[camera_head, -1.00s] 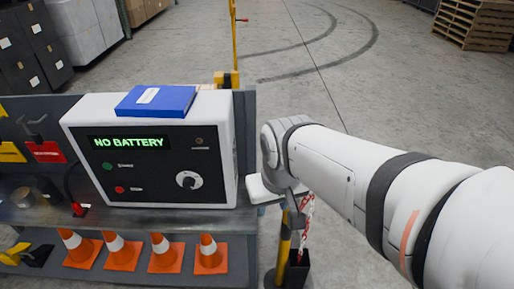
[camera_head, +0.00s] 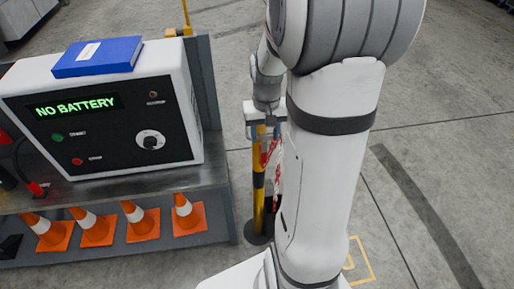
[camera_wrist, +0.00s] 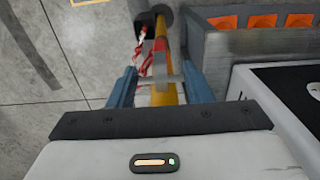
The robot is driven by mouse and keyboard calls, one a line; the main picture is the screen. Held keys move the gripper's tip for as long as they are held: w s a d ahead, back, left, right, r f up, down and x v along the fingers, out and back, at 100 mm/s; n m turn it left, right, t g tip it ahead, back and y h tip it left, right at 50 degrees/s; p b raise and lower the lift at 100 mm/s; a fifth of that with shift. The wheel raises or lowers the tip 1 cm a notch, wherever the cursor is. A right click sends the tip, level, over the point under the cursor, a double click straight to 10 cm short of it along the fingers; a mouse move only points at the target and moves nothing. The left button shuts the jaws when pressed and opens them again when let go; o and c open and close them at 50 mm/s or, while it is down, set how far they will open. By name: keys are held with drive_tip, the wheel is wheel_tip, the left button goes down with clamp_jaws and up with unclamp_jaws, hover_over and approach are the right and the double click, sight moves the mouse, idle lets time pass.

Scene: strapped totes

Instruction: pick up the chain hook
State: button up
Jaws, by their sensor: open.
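My gripper (camera_head: 264,127) points down at the top of a yellow and black post (camera_head: 258,185) beside the bench. In the wrist view its two blue fingers (camera_wrist: 157,86) are apart, one on each side of the post's top. A small grey piece between them, which looks like the chain hook (camera_wrist: 167,77), sits at the post's top; its exact shape is partly hidden. A red and white chain (camera_wrist: 145,45) hangs beside the post, and it also shows in the head view (camera_head: 273,152). I cannot tell whether the fingers touch the hook.
A bench (camera_head: 218,176) stands close left of the post, with a "NO BATTERY" box (camera_head: 180,125) and a blue book (camera_head: 98,57) on top. Several orange cones (camera_head: 140,222) stand on its lower shelf. A dark container (camera_wrist: 152,28) is at the post's foot. Floor right of my arm is clear.

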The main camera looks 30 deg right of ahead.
sight(265, 143)
wheel_tip(265, 143, down, 7)
idle(0.4)
drive_tip(key=shift+c, duration=0.5)
clamp_jaws()
